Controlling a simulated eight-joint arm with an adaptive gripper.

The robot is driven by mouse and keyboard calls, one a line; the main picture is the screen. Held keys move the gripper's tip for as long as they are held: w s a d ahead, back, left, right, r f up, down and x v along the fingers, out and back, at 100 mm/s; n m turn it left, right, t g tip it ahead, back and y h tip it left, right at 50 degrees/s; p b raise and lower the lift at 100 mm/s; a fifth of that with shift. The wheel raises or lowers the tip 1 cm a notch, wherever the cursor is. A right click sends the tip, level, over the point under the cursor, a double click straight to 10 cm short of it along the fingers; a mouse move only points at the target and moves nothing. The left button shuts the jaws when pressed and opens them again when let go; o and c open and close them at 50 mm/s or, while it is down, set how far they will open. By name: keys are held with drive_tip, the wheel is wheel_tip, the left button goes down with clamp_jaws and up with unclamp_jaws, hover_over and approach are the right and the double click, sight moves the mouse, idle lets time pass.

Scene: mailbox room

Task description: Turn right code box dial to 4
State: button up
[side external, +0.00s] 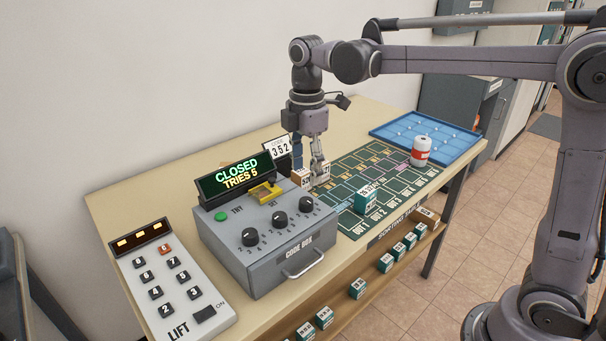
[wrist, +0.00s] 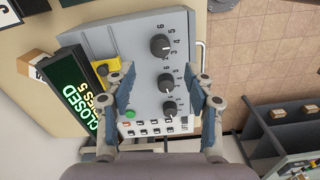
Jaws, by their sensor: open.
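The grey code box (side external: 262,262) stands on the table with three black dials in a row. Its right dial (side external: 306,204) is the one farthest from the lift panel; it also shows at the top of the wrist view (wrist: 160,44). The middle dial (side external: 279,219) and left dial (side external: 250,237) are beside it. The dials' exact settings are too small to read surely. The display (side external: 236,173) reads "CLOSED TRIES 5". My gripper (side external: 311,172) is open, behind and above the right end of the box. In the wrist view its fingers (wrist: 166,76) are spread, with nothing held between them.
The lift panel (side external: 173,285) is at left.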

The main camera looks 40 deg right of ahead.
drive_tip(key=shift+r, duration=1.9)
drive_tip(key=s+d+f+m+t, duration=0.2)
drive_tip(key=s+f+m+t, duration=0.1)
drive_tip(key=s+m, duration=0.4)
drive_tip(key=s+d+f+m+t, duration=0.3)
drive_tip(key=s+f+m, duration=0.3)
drive_tip(key=s+m, duration=0.2)
drive_tip(key=shift+s+d+f+m+t, duration=0.15)
drive_tip(key=shift+s+d+m+t, duration=0.15)
drive_tip(key=shift+m+t, duration=0.25)
drive_tip(key=shift+w+a, duration=0.1)
